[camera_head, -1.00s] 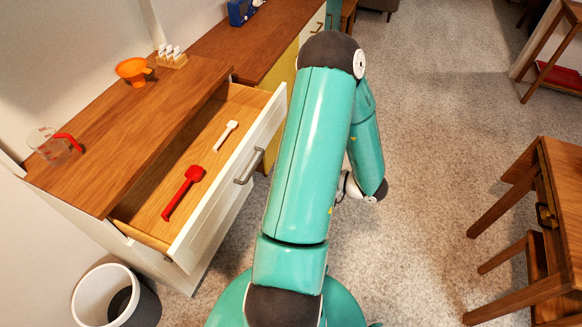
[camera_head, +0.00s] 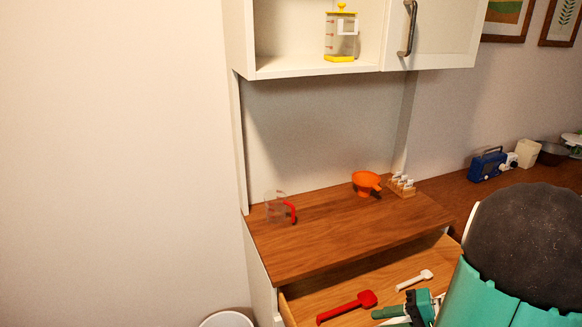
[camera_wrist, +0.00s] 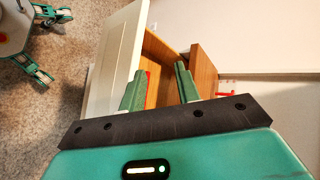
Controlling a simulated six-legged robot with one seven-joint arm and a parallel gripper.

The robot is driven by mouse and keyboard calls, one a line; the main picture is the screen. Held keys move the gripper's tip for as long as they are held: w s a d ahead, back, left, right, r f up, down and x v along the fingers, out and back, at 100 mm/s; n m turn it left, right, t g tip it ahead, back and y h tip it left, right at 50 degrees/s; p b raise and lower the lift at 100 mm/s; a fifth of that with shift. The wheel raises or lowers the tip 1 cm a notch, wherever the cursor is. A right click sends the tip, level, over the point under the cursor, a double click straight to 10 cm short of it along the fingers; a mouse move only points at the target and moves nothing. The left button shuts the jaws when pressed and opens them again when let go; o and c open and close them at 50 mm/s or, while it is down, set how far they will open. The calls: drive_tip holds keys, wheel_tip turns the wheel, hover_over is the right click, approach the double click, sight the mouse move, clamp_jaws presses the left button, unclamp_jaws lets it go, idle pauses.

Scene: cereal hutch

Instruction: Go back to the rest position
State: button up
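My gripper (camera_wrist: 158,82) is open and empty in the wrist view, its two green fingers apart. In the head view my gripper (camera_head: 380,318) shows low at the bottom edge, in front of or over the open drawer; its exact height is unclear. The drawer (camera_head: 345,288) is pulled out below the wooden counter and holds a red scoop (camera_head: 347,306) and a white scoop (camera_head: 414,280). The drawer also shows in the wrist view (camera_wrist: 117,60), with a bit of red inside. My arm hides the drawer's right part in the head view.
On the counter (camera_head: 345,234) stand a clear measuring cup with red handle (camera_head: 277,208), an orange funnel (camera_head: 366,182) and a small rack (camera_head: 401,186). A yellow-lidded jar (camera_head: 341,35) stands in the upper cabinet. A white bin (camera_head: 226,320) is at lower left.

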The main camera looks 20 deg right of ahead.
drive_tip(key=a+r+n+h, duration=0.4)
drive_tip(key=a+r, duration=0.3)
drive_tip(key=a, duration=0.3)
drive_tip(key=a+r+n+g+h, duration=0.1)
drive_tip(key=a+r+n+h, duration=0.4)
drive_tip(key=a+r, duration=0.3)
drive_tip(key=shift+a+r+h, duration=0.15)
drive_tip(key=shift+a+h, duration=0.15)
drive_tip(key=shift+a, duration=0.55)
